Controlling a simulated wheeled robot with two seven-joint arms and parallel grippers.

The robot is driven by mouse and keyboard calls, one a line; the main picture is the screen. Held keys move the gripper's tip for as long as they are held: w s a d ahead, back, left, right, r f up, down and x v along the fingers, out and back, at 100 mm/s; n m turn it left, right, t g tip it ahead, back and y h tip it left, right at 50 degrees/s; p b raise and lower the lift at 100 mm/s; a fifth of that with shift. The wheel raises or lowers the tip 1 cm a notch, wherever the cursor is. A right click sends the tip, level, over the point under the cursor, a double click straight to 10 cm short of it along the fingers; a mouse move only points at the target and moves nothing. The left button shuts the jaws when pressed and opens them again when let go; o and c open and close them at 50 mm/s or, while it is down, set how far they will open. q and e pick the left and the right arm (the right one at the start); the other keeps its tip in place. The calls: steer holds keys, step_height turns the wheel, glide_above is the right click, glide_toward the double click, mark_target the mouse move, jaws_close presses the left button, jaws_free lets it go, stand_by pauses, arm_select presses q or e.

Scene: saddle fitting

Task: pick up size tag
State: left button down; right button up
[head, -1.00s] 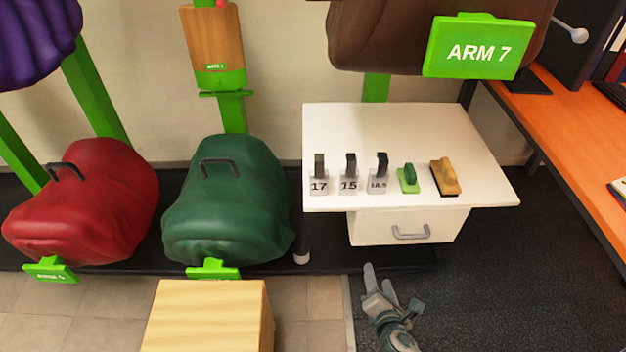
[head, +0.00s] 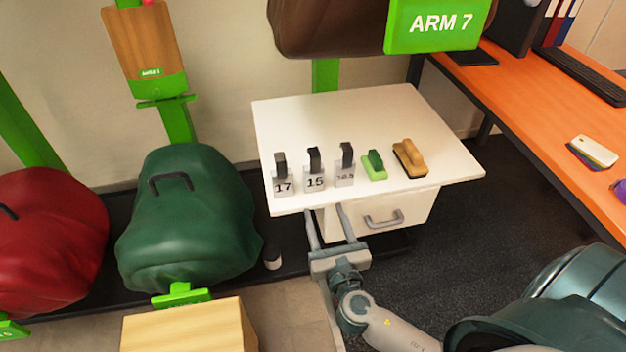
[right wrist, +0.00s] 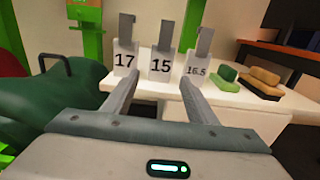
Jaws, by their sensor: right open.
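Three size tags with dark upright handles stand in a row near the front edge of a white table: tag 17 (head: 283,181), tag 15 (head: 315,176) and tag 16.5 (head: 345,171). They also show in the right wrist view as tag 17 (right wrist: 124,62), tag 15 (right wrist: 161,64) and tag 16.5 (right wrist: 195,68). My right gripper (head: 325,212) is open and empty, its fingers pointing toward the table's front edge, just short of the tags. In the right wrist view tag 15 appears between the fingertips (right wrist: 160,80). My left gripper is out of view.
The white table (head: 340,105) also holds a green brush (head: 374,168) and a tan brush (head: 409,158). Its drawer (head: 383,216) is below. A covered green saddle (head: 190,220) and a wooden block (head: 185,328) are left. An orange desk (head: 540,110) stands right.

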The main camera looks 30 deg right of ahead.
mark_target(314, 181)
steer(key=x, duration=1)
steer(key=shift+w+d, duration=0.1)
steer(key=shift+w, duration=0.2)
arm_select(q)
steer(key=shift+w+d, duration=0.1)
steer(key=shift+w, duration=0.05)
arm_select(e)
steer(key=shift+w+d, duration=0.15)
steer(key=shift+w, duration=0.3)
steer(key=shift+w+d, duration=0.15)
steer(key=shift+w, duration=0.35)
steer(key=x, duration=0.3)
steer(key=shift+d, duration=0.15)
steer(key=shift+w+d, duration=0.1)
steer(key=shift+w, duration=0.45)
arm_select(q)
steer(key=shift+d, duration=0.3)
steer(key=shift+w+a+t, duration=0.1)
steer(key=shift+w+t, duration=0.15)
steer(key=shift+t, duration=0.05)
arm_select(e)
steer(key=c, duration=0.9)
